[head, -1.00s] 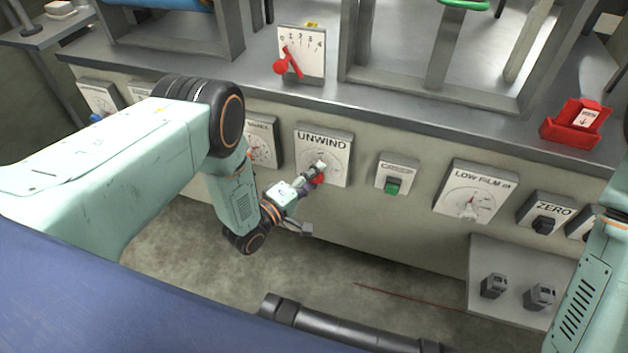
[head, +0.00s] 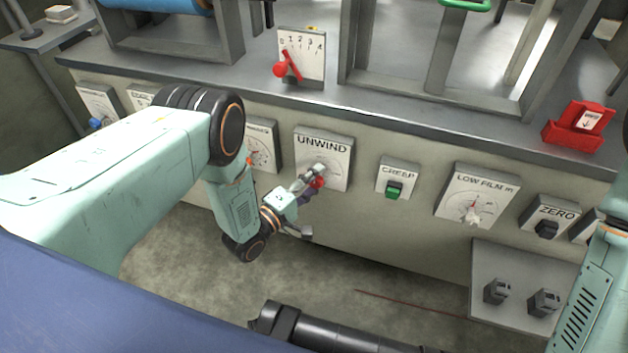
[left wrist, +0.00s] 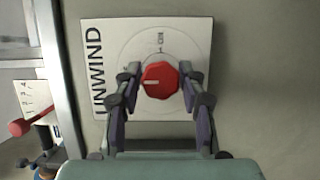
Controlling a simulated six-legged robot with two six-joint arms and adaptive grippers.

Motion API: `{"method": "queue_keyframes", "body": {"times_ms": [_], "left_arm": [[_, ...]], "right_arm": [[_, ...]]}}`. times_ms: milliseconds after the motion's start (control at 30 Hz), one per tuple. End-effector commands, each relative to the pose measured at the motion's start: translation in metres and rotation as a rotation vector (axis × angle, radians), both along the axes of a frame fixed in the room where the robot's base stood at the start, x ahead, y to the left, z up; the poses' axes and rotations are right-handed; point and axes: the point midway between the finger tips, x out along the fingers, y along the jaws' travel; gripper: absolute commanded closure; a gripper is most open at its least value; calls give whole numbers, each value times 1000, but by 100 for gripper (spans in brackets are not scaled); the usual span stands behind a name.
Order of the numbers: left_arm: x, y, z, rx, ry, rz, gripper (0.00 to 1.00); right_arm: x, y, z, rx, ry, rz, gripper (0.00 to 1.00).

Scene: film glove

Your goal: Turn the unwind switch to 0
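The unwind switch is a white plate (head: 335,151) marked UNWIND on the front panel, with a red knob (left wrist: 160,80) at its middle. In the left wrist view the knob carries a pale pointer line that points toward the UNWIND lettering. My left gripper (left wrist: 158,78) has one finger on each side of the knob, with the fingertips at or very near its sides. In the head view the left gripper (head: 318,176) covers most of the knob. The dial's 0 mark is not readable. My right gripper is out of view; part of my right arm shows at the right edge.
A creep switch (head: 395,188) with a green knob, a low film dial (head: 474,200) and a zero switch (head: 549,225) lie to the right. A scale with a red lever (head: 303,55) stands above on the ledge. A red holder (head: 572,135) sits at right.

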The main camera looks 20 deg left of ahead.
Motion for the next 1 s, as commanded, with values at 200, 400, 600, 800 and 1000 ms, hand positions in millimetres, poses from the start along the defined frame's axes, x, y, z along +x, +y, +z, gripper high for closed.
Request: {"method": "queue_keyframes", "body": {"times_ms": [200, 400, 600, 800, 1000], "left_arm": [[0, 0, 0, 0, 1, 0, 42], [-1, 0, -1, 1, 2, 0, 42], [-13, 7, -2, 3, 5, 2, 42], [-49, 23, -2, 2, 7, 4, 42], [-84, 39, -2, 0, 5, 3, 42]], "right_arm": [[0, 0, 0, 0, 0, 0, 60], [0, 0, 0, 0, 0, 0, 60], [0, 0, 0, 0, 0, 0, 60], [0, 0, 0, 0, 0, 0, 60], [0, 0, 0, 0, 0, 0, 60]]}}
